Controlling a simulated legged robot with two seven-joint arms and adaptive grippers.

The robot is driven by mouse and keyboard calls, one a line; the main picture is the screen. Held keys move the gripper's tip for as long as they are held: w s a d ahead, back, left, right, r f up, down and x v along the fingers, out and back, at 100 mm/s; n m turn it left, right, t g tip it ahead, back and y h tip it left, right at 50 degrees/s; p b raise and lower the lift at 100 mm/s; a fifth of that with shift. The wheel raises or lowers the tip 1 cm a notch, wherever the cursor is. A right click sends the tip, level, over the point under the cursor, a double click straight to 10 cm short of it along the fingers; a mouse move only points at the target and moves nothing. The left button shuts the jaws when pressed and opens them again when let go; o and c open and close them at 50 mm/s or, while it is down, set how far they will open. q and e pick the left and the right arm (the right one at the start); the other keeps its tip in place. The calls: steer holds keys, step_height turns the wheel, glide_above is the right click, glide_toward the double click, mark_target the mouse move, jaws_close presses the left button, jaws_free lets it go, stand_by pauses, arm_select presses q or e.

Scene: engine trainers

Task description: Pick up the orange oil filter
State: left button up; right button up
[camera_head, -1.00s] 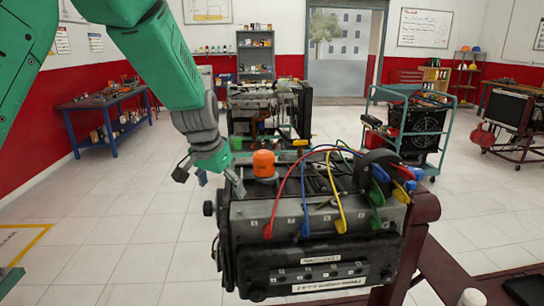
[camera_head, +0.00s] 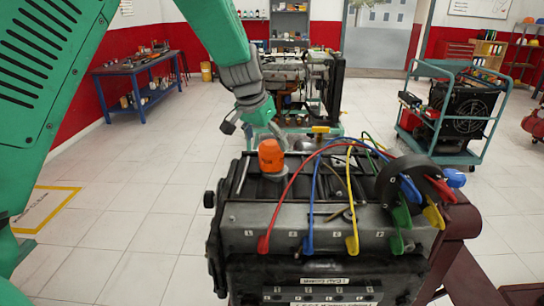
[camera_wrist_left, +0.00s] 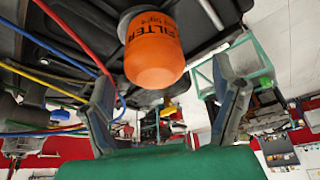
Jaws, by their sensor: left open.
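The orange oil filter (camera_head: 271,157) stands upright on the back left part of the dark engine (camera_head: 330,225). In the left wrist view the filter (camera_wrist_left: 153,50), with dark "FILTER" lettering, hangs into the upper middle of the picture. My left gripper (camera_head: 254,131) is open, just above and behind the filter in the head view. In the left wrist view its two fingers (camera_wrist_left: 163,88) are spread wide, one on each side of the filter's end, with gaps between. My right gripper is not in view.
Red, blue, yellow and green cables (camera_head: 315,185) arch over the engine to the right of the filter. A second engine (camera_head: 300,80) stands behind. A teal cart (camera_head: 455,115) is at right and a blue workbench (camera_head: 140,75) at left. The floor on the left is clear.

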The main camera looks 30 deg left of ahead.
mark_target(274, 157)
arm_select(q)
steer(key=shift+w+x, duration=0.25)
steer(key=shift+x, duration=0.85)
steer(key=x, duration=0.2)
steer(key=d+p+x, duration=0.1)
steer(key=x, duration=0.1)
steer(key=shift+s+f, duration=0.15)
steer(key=shift+f, duration=0.05)
steer(key=shift+a+f, duration=0.1)
steer(key=shift+f, duration=0.05)
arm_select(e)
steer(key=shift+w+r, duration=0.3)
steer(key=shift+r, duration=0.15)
